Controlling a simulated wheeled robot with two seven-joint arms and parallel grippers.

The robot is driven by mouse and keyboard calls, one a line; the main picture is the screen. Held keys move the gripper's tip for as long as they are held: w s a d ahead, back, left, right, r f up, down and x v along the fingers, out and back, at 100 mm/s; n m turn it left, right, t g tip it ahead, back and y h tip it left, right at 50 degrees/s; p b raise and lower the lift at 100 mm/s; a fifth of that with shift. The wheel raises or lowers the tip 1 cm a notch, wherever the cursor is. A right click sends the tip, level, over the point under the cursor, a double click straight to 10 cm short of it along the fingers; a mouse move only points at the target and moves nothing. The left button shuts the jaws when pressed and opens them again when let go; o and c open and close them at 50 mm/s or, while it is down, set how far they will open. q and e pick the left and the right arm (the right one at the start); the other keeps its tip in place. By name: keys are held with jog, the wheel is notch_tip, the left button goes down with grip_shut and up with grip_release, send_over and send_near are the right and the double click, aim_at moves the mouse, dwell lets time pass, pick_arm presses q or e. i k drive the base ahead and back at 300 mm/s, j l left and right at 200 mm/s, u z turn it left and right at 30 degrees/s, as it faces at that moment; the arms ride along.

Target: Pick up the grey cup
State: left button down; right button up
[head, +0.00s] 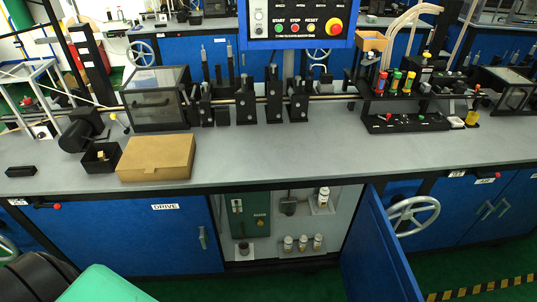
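I cannot clearly make out a grey cup. A small dark grey cylinder (244,248) stands on the floor of the open cabinet under the bench, at the left, below a green box (249,216); it is too small to tell whether it is a cup. Several small white jars (302,243) stand to its right in the cabinet, and another white jar (323,197) sits on a higher shelf. Neither of my grippers is in view.
The blue cabinet door (378,255) hangs open at the right of the opening. A cardboard box (156,157) and a black bin (101,157) sit on the grey bench (290,152). Machine parts and coloured bottles (395,82) line its back. The bench's middle front is clear.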

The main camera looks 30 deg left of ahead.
aim_at(243, 246)
jog(key=u, duration=1.1)
